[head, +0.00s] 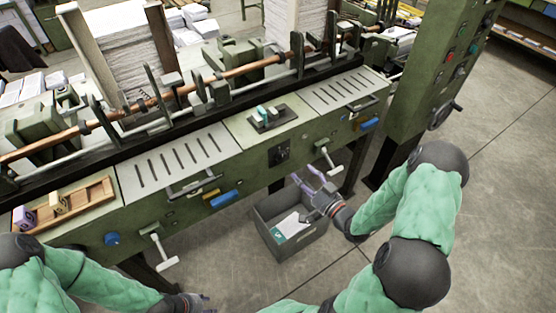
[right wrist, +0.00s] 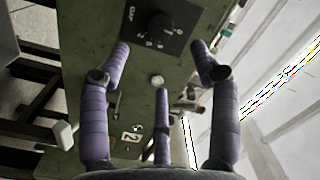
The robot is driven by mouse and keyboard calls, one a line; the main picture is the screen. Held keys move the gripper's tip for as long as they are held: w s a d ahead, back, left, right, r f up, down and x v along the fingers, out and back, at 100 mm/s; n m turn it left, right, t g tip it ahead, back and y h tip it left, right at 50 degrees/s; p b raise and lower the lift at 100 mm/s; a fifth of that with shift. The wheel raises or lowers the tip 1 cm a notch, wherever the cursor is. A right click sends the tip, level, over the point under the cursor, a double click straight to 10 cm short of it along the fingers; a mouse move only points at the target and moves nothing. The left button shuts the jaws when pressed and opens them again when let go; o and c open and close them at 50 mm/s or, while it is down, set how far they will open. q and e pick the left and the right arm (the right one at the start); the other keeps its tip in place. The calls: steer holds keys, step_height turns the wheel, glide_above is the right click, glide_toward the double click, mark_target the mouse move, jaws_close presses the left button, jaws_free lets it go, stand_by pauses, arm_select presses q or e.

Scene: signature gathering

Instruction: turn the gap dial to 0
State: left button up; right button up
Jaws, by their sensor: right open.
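The gap dial (head: 279,153) is a black knob on a dark square plate on the green front panel of the machine. In the right wrist view the dial (right wrist: 160,24) shows at the top, with white marks around it and lettering on its plate. The marks are too small to tell its setting. My right gripper (head: 308,180) is open and empty, below and right of the dial in the head view. In the right wrist view its purple fingers (right wrist: 160,62) are spread, apart from the dial. My left gripper (head: 200,300) shows only partly at the bottom edge.
A grey bin (head: 291,233) with papers stands on the floor below the panel. White T-handles (head: 163,250) and blue handles (head: 224,198) stick out from the panel. A green control column (head: 430,75) with a handwheel (head: 444,115) stands at right. The floor at right is clear.

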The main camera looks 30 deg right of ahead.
mark_target(283, 158)
steer(key=w, duration=0.2)
steer(key=w+a+b, duration=0.1)
steer(key=w, duration=0.2)
steer(key=w+b, duration=0.1)
steer(key=w, duration=0.2)
steer(key=shift+a+f, duration=0.1)
steer(key=shift+a, duration=0.15)
steer(key=shift+w, duration=0.7)
steer(key=shift+c, duration=0.3)
steer(key=c, duration=1.1)
